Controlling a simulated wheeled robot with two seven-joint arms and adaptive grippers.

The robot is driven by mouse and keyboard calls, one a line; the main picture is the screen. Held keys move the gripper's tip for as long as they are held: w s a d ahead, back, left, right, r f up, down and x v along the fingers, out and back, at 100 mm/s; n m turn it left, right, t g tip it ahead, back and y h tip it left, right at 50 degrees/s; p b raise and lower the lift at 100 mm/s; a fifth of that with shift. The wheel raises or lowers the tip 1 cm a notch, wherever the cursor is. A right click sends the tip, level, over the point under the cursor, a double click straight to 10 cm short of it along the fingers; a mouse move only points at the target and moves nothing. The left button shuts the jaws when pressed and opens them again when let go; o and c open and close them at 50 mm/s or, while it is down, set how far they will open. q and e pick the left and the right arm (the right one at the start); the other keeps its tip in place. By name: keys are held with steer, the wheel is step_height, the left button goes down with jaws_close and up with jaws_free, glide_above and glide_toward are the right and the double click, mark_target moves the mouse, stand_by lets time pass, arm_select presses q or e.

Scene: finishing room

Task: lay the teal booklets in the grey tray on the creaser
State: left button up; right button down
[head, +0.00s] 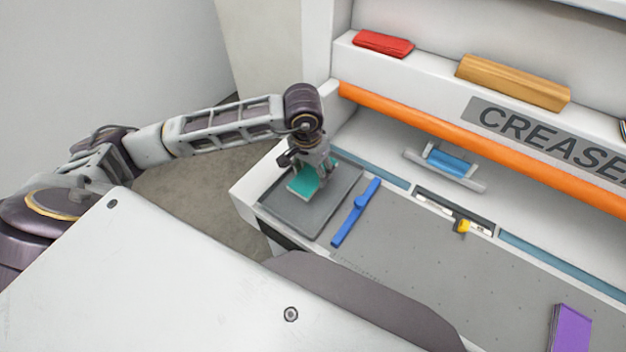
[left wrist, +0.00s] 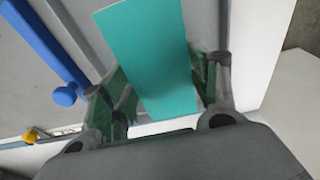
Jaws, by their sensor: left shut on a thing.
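A teal booklet (head: 303,181) is held by my left gripper (head: 312,168) over the grey tray (head: 290,213) on the creaser's left end. In the left wrist view the teal booklet (left wrist: 152,60) stands out between the two fingers of my left gripper (left wrist: 160,97), which is shut on it. Part of the tray is hidden behind the booklet and gripper, and I cannot tell whether the booklet touches it. No other teal booklet shows. My right gripper is not in view.
A blue bar (head: 356,212) with a knob lies just right of the tray. A purple booklet (head: 570,328) lies at the lower right. A red thing (head: 383,43) and a tan block (head: 513,82) sit on the upper ledge, above an orange bar (head: 450,135).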

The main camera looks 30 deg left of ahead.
mark_target(313, 181)
arm_select(q)
steer(key=shift+f, duration=0.6)
steer(key=shift+f, duration=0.1)
steer(key=shift+f+p, duration=0.35)
steer(key=shift+f, duration=1.45)
steer(key=shift+f, duration=0.15)
steer(key=o, duration=1.1)
steer(key=shift+r, duration=0.2)
